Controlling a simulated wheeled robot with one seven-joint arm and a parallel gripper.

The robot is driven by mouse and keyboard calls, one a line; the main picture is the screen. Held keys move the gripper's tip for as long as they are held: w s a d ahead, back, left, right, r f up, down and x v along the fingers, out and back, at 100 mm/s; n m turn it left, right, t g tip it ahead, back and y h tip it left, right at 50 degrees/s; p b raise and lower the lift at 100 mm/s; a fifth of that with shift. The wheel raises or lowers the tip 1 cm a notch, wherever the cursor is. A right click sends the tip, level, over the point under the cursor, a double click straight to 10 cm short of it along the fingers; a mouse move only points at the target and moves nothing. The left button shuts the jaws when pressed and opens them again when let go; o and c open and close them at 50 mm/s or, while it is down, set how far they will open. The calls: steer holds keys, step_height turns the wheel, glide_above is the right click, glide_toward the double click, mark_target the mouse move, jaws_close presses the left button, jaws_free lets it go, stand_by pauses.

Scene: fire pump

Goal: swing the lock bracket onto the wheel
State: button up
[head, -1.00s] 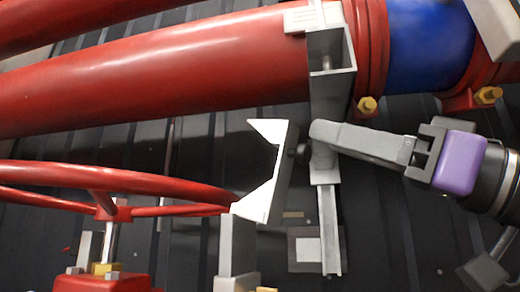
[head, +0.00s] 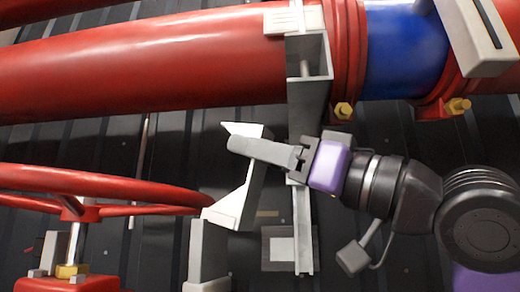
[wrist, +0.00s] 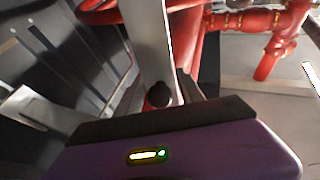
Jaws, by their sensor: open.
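The lock bracket (head: 231,204) is a pale, notched plate with two pointed ends, tilted beside the post. Its notch faces the red wheel (head: 105,183), and its lower end lies near or over the rim's right end; contact cannot be told. My gripper (head: 236,146) is open. Its grey finger passes across the upper part of the bracket and hides some of it. In the wrist view, a pale plate (wrist: 148,40), likely the bracket, rises between the fingers with a dark knob (wrist: 159,94) at its base. Whether the fingers touch it is unclear.
A grey upright post (head: 306,90) stands right of the bracket, under the large red pipe (head: 150,72). A grey block (head: 208,250) stands below the bracket. Yellow bolts (head: 344,110) stick out under the pipe flange. Dark ribbed panelling lies behind.

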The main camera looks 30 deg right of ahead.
mark_target(243, 133)
jaws_close()
steer(key=shift+r, duration=0.1)
steer(key=p, duration=0.1)
steer(key=r+g+p, duration=0.1)
steer(key=p, duration=0.1)
steer(key=shift+w+a+r+h, duration=0.2)
steer(key=shift+w+a+h, duration=0.1)
steer(key=shift+w, duration=0.1)
steer(key=g+p, duration=0.1)
steer(key=p, duration=0.1)
steer(key=w+a+r+g+h+p, duration=0.1)
steer(key=p, duration=0.2)
steer(key=shift+w, duration=0.25)
steer(key=shift+w+a+f+g+h+p, duration=0.15)
steer(key=shift+w+g+h+p, duration=0.25)
steer(key=shift+g+p, duration=0.15)
